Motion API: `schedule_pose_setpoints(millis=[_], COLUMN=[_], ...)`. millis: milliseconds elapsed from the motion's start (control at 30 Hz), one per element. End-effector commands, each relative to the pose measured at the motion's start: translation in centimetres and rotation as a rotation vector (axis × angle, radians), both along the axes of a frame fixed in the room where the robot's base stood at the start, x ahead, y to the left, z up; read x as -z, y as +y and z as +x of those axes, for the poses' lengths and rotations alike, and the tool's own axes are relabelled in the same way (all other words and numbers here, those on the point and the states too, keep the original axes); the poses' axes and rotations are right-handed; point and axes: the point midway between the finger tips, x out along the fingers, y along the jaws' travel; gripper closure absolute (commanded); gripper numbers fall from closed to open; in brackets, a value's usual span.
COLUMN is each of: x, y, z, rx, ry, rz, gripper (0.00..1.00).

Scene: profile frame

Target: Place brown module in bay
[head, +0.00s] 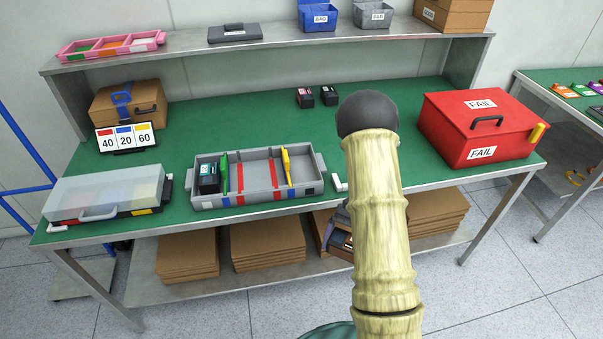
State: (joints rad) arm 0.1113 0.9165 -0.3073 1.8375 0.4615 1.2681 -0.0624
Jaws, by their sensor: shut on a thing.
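A grey frame (248,202) with upright walls stands on the green bench top. A black module with a blue and white label (208,178) sits in its left end. A green divider (224,173) stands beside that module and a yellow divider (286,165) stands farther right. Red strips cross the floor between and near them. The middle and right parts of the frame look empty. I cannot make out a brown module. My arm rises at the right of centre with a dark rounded end, and my gripper does not show.
Two small dark modules (317,96) stand at the back. A red FAIL box (480,127) is at the right, a clear-lidded case (105,193) at the left. A number sign (126,137) and brown case (130,103) stand behind. A shelf (250,51) overhangs the bench.

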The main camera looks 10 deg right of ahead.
Motion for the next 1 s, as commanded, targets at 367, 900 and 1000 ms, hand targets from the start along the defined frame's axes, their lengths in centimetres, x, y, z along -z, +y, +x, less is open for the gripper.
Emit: schedule_pose_setpoints(millis=[367,900,1000], x=[-6.9,-11.5,-11.7], y=[4.3,6.4,6.5], z=[0.9,1.9,2.0], rx=[0.646,0.904,0.919], ry=[0.000,0.003,0.005], rz=[0.001,0.000,-0.001], gripper=[0.37,0.37,0.37])
